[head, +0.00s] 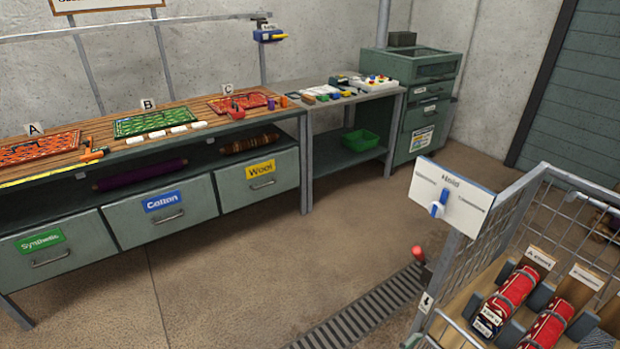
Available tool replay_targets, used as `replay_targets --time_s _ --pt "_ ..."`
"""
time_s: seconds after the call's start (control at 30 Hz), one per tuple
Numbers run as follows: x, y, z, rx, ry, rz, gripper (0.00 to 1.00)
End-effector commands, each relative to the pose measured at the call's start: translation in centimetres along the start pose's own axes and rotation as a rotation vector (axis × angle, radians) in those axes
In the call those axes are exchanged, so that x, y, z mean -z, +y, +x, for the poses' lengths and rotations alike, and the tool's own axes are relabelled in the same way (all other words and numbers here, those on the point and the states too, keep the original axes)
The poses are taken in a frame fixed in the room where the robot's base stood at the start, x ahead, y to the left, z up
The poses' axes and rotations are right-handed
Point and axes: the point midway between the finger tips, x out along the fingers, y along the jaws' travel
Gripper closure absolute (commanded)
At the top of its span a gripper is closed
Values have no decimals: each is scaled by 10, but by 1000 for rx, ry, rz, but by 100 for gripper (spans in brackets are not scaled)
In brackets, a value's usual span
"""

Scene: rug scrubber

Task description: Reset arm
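My arm and my gripper do not show in the head view, so I cannot see how the arm is posed or what the gripper holds. A white panel marked "Hold" (466,190) with a blue switch handle (438,205) stands at the right, by the wire cart (505,205). A red-knobbed lever (418,253) rises near the floor grate, left of the cart.
A long wooden bench (75,160) with rugs stands at left, above labelled drawers. A side table (305,112) holds small coloured items, with a green bin (360,140) below. The cart holds red rolls (506,300). Floor between bench and grate (350,322) is clear.

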Motion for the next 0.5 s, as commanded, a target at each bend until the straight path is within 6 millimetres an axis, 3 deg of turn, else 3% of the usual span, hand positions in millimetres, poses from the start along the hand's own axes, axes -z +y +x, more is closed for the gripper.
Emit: replay_targets --time_s 0.27,0.5 --pt "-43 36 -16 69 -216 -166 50" --pt "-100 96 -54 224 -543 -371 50"
